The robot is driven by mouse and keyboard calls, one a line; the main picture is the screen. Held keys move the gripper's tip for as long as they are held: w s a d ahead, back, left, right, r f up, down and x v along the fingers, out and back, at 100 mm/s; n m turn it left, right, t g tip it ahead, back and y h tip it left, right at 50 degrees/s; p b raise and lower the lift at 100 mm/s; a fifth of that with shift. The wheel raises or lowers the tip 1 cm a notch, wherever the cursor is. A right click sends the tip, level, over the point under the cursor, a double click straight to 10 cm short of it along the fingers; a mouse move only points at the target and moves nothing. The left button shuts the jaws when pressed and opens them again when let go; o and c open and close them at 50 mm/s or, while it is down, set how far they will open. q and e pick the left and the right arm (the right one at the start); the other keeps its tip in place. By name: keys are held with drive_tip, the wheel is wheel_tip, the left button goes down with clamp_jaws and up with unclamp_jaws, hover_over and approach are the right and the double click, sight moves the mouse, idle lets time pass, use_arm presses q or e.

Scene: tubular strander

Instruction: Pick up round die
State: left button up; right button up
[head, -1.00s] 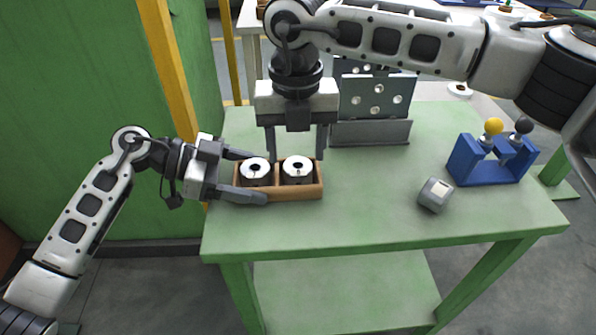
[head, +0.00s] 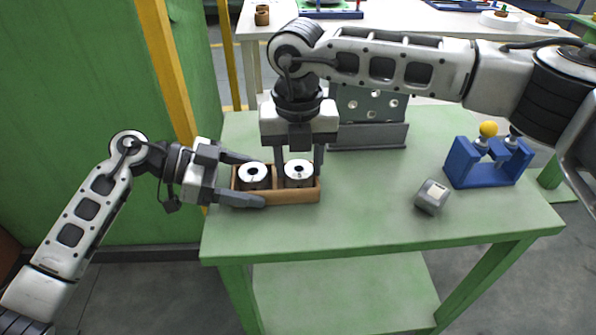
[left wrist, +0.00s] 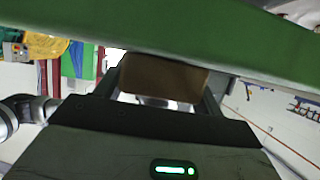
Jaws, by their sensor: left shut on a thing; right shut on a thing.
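Two round dies, white-topped dark cylinders with a centre hole, stand in a wooden box (head: 292,197) on the green table. The left die (head: 253,170) is in the left compartment, the right die (head: 298,169) in the right one. My right gripper (head: 299,178) points straight down, shut on the right die, one finger on each side; the die still sits in the box. My left gripper (head: 250,180) comes from the left, its fingers shut on the box along its back and front. The box also shows between the fingers in the left wrist view (left wrist: 163,78).
A grey plate stand with holes (head: 370,135) rises behind the box. A grey block (head: 432,197) and a blue stand (head: 487,165) with a yellow-knobbed tool are on the right. The table's middle front is clear. A green wall is left.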

sight(295, 169)
use_arm(q)
drive_tip(key=shift+s+d+r, duration=0.2)
use_arm(e)
drive_tip(key=shift+s+a+f, duration=0.1)
drive_tip(key=shift+a+f, duration=0.05)
drive_tip(key=shift+f, duration=0.35)
drive_tip(key=shift+s+a+f, duration=0.1)
drive_tip(key=shift+f, duration=0.4)
use_arm(q)
drive_tip(key=shift+w+a+f, duration=0.15)
drive_tip(key=shift+w+f, duration=0.15)
use_arm(e)
drive_tip(key=r, duration=1)
drive_tip(key=shift+w, duration=0.2)
use_arm(q)
drive_tip(key=o, duration=1.1)
drive_tip(key=shift+o, duration=0.2)
